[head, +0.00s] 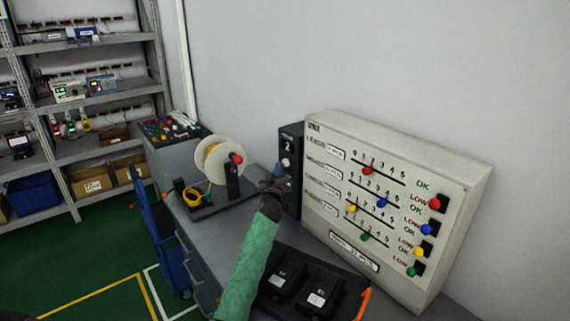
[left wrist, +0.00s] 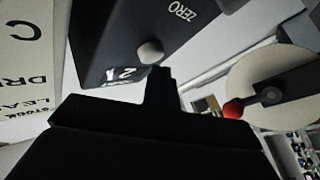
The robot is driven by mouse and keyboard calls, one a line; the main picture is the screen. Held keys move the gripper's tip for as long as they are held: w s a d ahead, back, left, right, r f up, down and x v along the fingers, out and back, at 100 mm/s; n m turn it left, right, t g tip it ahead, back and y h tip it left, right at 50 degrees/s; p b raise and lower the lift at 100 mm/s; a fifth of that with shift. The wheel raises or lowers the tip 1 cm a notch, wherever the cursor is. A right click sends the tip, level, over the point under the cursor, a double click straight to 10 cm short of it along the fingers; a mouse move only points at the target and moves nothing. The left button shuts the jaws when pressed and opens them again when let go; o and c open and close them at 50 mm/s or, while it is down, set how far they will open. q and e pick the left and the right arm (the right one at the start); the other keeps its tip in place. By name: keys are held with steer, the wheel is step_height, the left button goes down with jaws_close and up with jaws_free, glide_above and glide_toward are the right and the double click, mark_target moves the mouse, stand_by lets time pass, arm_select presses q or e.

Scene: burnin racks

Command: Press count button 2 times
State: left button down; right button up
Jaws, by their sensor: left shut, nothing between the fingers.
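A dark counter box (head: 291,190) stands on the bench against the left side of the grey panel, with a small display (head: 288,143) that reads 2. A pale round button (head: 285,163) is on its front below the display. In the left wrist view the button (left wrist: 150,52) shows between the display and the word ZERO. My left gripper (head: 277,180), on a green-sleeved arm, is shut and empty, with its tips (left wrist: 160,76) just beside the button. I cannot tell whether they touch it. My right gripper is not in view.
A grey panel (head: 325,125) with coloured sliders and knobs stands to the right. A cream spool (head: 212,160) with a red knob stands to the left, and it also shows in the left wrist view (left wrist: 285,75). A black tray (head: 335,279) lies in front. Shelving is at the far left.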

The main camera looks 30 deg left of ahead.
arm_select(q)
steer(key=shift+s+a+r, duration=0.1)
steer(key=shift+s+a, duration=0.05)
steer(key=shift+s, duration=0.1)
steer(key=shift+s+a+p, duration=0.25)
steer(key=shift+s+a, duration=0.05)
steer(key=shift+s, duration=0.45)
steer(key=shift+s+a+p, duration=0.2)
steer(key=shift+s+a, duration=0.15)
steer(key=shift+s, duration=0.4)
steer(key=shift+s+a+p, duration=0.25)
steer(key=shift+s+a, duration=0.05)
steer(key=shift+s, duration=0.45)
